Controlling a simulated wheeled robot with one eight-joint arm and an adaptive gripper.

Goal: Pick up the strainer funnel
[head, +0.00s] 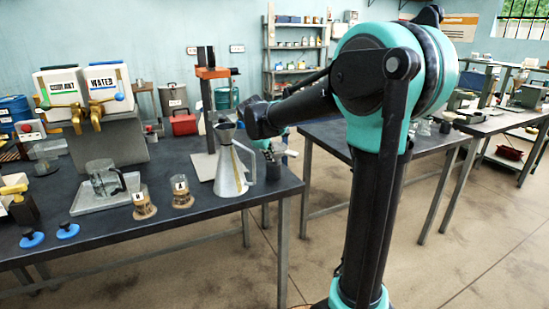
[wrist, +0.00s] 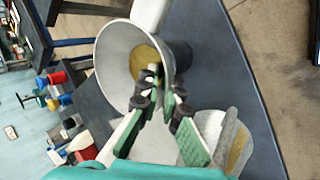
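The strainer funnel (head: 225,131) is a grey metal cone at the mouth of a pale metal can with a handle (head: 231,172), on the near right of the dark table. In the wrist view the funnel (wrist: 113,52) shows its wide mouth and a gold mesh disc inside. My gripper (wrist: 158,74) has its green and black fingers at the right side of the funnel's rim, with tips close together. Whether they press on the rim cannot be told.
Two labelled beakers on cork mats (head: 144,206) and a glass jug (head: 104,178) on a tray stand left of the can. A stand with an orange top (head: 211,73) rises behind it. A small dark cup (head: 266,188) is right of the can, near the table edge.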

